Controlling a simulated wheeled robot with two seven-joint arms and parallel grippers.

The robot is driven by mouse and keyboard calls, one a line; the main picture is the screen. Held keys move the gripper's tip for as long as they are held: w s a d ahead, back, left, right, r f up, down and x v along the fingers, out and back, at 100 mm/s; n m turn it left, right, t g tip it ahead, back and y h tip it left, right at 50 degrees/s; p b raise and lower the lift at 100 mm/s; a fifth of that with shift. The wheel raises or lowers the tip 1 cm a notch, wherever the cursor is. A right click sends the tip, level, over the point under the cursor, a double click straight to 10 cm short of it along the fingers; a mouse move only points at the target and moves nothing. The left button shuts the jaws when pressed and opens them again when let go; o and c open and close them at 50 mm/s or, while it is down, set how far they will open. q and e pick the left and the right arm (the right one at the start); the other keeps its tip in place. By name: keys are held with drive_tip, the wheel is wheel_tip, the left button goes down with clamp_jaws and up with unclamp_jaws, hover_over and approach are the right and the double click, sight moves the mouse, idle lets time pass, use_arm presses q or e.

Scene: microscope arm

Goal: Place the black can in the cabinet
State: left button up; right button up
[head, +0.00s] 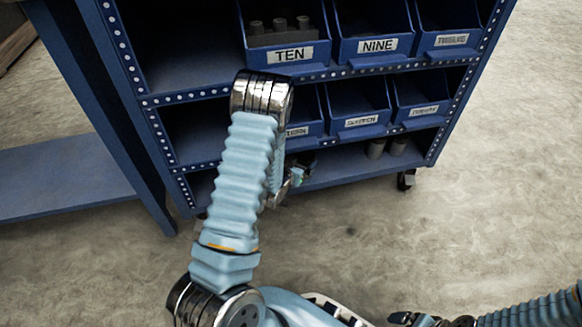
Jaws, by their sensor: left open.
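The cabinet (152,101) is a blue metal shelf unit on casters, with open shelves and blue bins. My left arm reaches up to its front. My left gripper (300,170) is small in view, partly behind my forearm, at the front of the lowest shelf. It is open. A small dark shape shows by its fingers, too small to identify. I cannot make out a black can for certain. My right arm enters at the lower right; dark parts at its end (430,320) are cut by the bottom edge, and its jaws are unclear.
The TEN bin (289,54) holds dark cylinders; the NINE bin (378,46) is beside it. Two grey cylinders (387,148) stand on the lowest shelf's right part. A blue table or bench (65,180) stands at left. The concrete floor is clear at right.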

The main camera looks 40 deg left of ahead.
use_arm(q)
drive_tip(key=v, duration=0.9)
drive_tip(key=s+d+f+g+h, duration=0.35)
drive_tip(key=d+f+g, duration=0.25)
drive_tip(key=d+f, duration=0.5)
drive_tip(key=s+d+f+g+h, duration=0.3)
drive_tip(key=s+d+g, duration=0.4)
drive_tip(key=s+d, duration=0.4)
drive_tip(key=shift+s+d+p, duration=0.3)
drive_tip(key=shift+d+p, duration=0.05)
drive_tip(key=shift+d, duration=0.8)
